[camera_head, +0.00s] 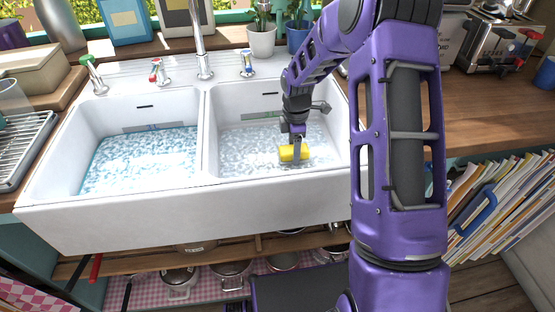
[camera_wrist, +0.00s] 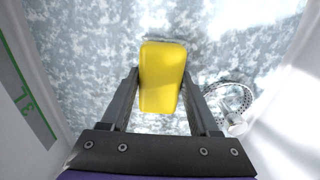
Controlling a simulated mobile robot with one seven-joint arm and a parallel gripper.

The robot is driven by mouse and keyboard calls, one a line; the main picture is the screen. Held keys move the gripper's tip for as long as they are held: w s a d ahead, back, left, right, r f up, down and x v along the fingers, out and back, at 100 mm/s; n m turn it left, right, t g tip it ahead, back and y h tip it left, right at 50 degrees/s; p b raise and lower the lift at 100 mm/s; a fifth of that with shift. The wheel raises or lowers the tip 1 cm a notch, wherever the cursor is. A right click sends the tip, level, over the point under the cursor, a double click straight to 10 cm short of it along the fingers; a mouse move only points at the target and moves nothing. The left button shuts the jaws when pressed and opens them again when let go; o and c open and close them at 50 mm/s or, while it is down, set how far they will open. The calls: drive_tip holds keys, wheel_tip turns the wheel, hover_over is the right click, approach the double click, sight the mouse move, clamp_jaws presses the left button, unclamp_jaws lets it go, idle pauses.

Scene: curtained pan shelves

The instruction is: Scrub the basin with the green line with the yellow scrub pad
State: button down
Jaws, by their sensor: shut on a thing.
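The yellow scrub pad (camera_head: 294,153) is between the fingers of my gripper (camera_head: 298,143), inside the right basin (camera_head: 228,162). In the wrist view the pad (camera_wrist: 160,78) stands between both fingers of my gripper (camera_wrist: 161,80), which is shut on it. The wrist view shows a green line (camera_wrist: 28,100) marked 3L on this basin's wall. The basin floor (camera_wrist: 85,70) looks mottled grey-white. Whether the pad touches it, I cannot tell. The left basin (camera_head: 140,160) has a similar mottled floor with a blue edge; its wall marking is too small to read.
A white divider (camera_head: 207,140) separates the basins. Taps (camera_head: 203,70) and coloured handles stand along the back, with plant pots (camera_head: 262,42) behind. A drain strainer (camera_wrist: 232,98) lies beside the pad. A toaster (camera_head: 500,42) is on the right counter, a dish rack (camera_head: 22,140) on the left.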

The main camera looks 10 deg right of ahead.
drive_tip(key=a, duration=1)
drive_tip(key=shift+s, duration=0.1)
drive_tip(key=shift+d+r+p, duration=0.2)
drive_tip(key=shift+d+p, duration=0.05)
drive_tip(key=shift+d, duration=0.6)
drive_tip(key=shift+d+r+p, duration=0.2)
drive_tip(key=shift+d, duration=0.65)
drive_tip(key=shift+d+r+p, duration=0.2)
drive_tip(key=shift+d+p, duration=0.05)
drive_tip(key=shift+d, duration=0.6)
wheel_tip(320, 180, up, 6)
drive_tip(key=p, duration=0.4)
wheel_tip(320, 180, up, 16)
hover_over(261, 163)
drive_tip(key=d, duration=0.5)
